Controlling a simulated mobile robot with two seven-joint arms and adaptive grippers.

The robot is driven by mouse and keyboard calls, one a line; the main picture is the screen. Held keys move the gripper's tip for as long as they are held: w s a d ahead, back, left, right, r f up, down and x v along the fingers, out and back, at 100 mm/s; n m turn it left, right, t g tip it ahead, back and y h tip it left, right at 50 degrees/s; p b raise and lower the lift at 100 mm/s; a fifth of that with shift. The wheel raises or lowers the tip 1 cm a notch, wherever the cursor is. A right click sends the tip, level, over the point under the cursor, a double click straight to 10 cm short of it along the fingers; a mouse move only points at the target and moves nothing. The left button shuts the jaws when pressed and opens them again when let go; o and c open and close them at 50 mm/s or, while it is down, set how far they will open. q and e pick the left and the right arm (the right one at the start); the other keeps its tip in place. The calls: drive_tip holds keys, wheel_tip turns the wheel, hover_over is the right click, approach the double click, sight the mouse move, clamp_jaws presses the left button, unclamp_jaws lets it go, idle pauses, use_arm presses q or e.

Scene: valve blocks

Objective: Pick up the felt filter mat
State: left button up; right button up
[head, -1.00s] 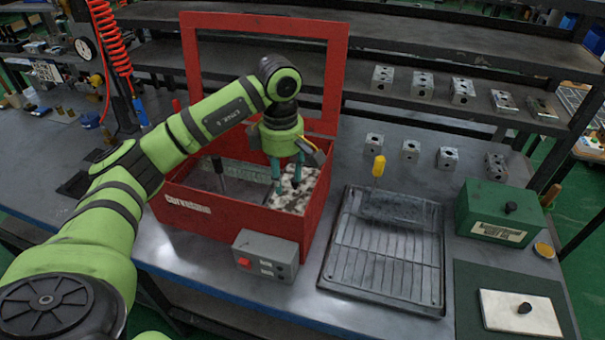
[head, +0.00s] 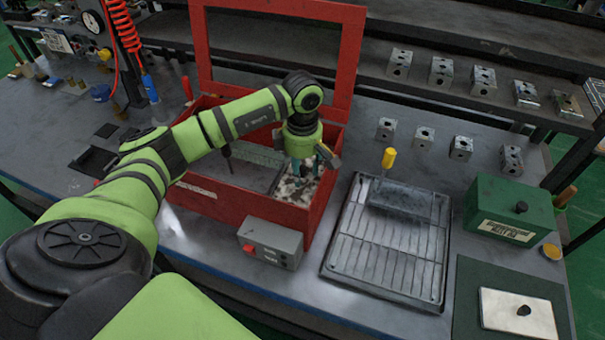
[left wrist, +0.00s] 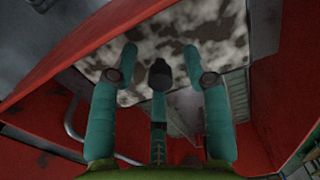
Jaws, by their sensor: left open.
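The felt filter mat appears to be the mottled white, grey and black piece (head: 292,190) in the right part of the open red washer box (head: 245,207). In the left wrist view the mottled mat (left wrist: 215,30) spans the top of the picture, just beyond my fingertips. My left gripper (head: 303,173) reaches down into the box over the mat. Its teal fingers (left wrist: 160,62) are spread and hold nothing; whether they touch the mat I cannot tell. The gripper hides part of the mat in the head view. My right gripper is not in view.
The box's red lid frame (head: 350,60) stands up behind the arm. A grey switch box (head: 270,243) sits in front. To the right are a wire-rack tray (head: 385,262), a yellow-handled tool (head: 388,158), a green box (head: 510,212) and several metal valve blocks (head: 461,148).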

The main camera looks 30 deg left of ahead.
use_arm(q)
clamp_jaws()
unclamp_jaws()
drive_tip(key=shift+r, duration=0.15)
